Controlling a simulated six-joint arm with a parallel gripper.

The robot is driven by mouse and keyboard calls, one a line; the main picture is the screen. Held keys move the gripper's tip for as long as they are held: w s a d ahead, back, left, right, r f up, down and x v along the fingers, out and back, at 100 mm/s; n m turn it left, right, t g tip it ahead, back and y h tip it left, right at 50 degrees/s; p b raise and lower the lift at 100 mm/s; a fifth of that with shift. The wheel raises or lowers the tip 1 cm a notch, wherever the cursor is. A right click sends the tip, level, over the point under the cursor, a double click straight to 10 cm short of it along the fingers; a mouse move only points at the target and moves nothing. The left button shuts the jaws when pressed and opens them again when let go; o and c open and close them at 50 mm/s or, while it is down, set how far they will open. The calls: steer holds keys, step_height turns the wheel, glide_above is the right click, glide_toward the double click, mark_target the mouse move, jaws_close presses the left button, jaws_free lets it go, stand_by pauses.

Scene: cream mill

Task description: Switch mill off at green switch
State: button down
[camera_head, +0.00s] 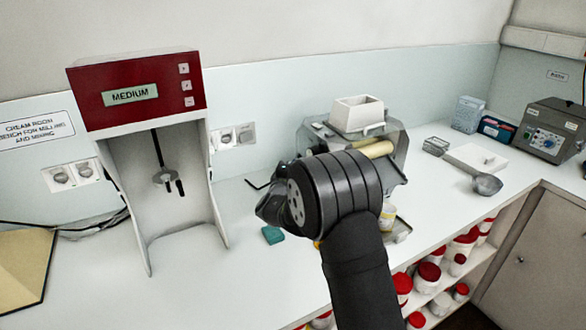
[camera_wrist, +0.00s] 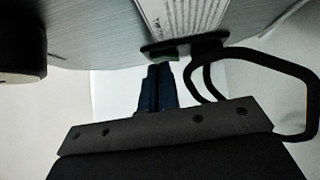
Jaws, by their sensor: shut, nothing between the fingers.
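The mill (camera_head: 398,142) stands on the bench right of centre in the head view, a grey machine with a white hopper (camera_head: 357,114) on top. My arm hides its front left part. My gripper (camera_wrist: 159,68) shows in the wrist view as two dark blue fingers, shut and empty. The fingertips are just below a black fitting (camera_wrist: 185,45) on a grey ribbed surface; I cannot tell whether they touch it. A small green patch (camera_wrist: 164,54) shows on that fitting, possibly the green switch. In the head view no green switch is clearly visible, and the fingertips are hidden.
A red and white mixer (camera_head: 140,95) reading MEDIUM stands left. A teal block (camera_head: 272,235) lies on the bench near my wrist. A black loop (camera_wrist: 300,70) hangs right of the fingers. A scoop (camera_head: 487,184) and a grey control box (camera_head: 548,130) are at right.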

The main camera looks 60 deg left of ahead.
steer(key=s+a+v, duration=0.2)
steer(key=v, duration=1)
steer(key=shift+s+d+r, duration=0.25)
steer(key=shift+d+r, duration=0.05)
steer(key=shift+r, duration=0.25)
steer(key=shift+w+a, duration=0.1)
steer(key=f+x, duration=0.2)
steer(key=x, duration=0.7)
steer(key=v, duration=0.6)
steer(key=shift+s, duration=0.2)
